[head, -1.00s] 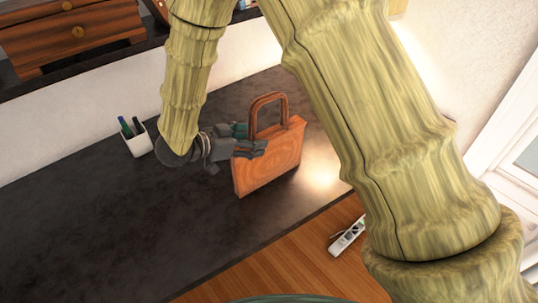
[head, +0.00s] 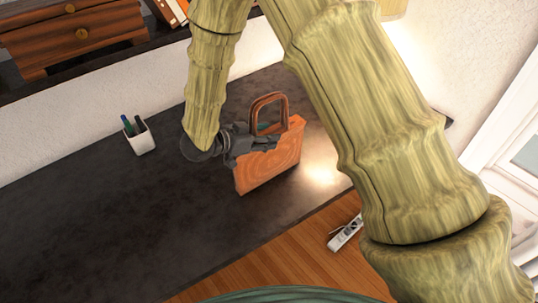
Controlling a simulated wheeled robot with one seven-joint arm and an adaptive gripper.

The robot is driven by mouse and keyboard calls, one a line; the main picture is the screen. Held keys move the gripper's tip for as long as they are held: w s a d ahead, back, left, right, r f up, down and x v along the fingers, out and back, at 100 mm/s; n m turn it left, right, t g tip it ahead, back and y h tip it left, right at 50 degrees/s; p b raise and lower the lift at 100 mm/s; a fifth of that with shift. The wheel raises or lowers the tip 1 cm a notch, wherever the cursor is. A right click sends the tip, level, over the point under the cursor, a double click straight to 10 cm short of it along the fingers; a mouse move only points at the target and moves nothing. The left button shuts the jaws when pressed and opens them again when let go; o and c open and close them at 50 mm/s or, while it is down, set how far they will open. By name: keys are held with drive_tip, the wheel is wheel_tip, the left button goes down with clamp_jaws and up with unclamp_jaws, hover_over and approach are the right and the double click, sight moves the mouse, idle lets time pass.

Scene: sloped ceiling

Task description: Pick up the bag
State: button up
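The bag (head: 270,168) is an orange-brown, wood-grained case with a darker arched handle (head: 270,97). It stands upright on the dark desk top. My gripper (head: 262,138) comes in from the left at the bag's upper left, just below the handle. Its dark fingers overlap the top of the bag and hide part of its upper edge. The fingers are small and partly hidden, so I cannot tell whether they are closed on the bag or still apart around it.
A white cup with pens (head: 139,137) stands on the dark desk top (head: 120,210), left of my gripper. A small silver-white object (head: 346,233) lies on the wooden floor. A wooden drawer box (head: 75,35) sits on the shelf behind. The desk's front left is clear.

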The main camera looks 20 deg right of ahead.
clamp_jaws()
drive_tip(key=shift+r, duration=0.15)
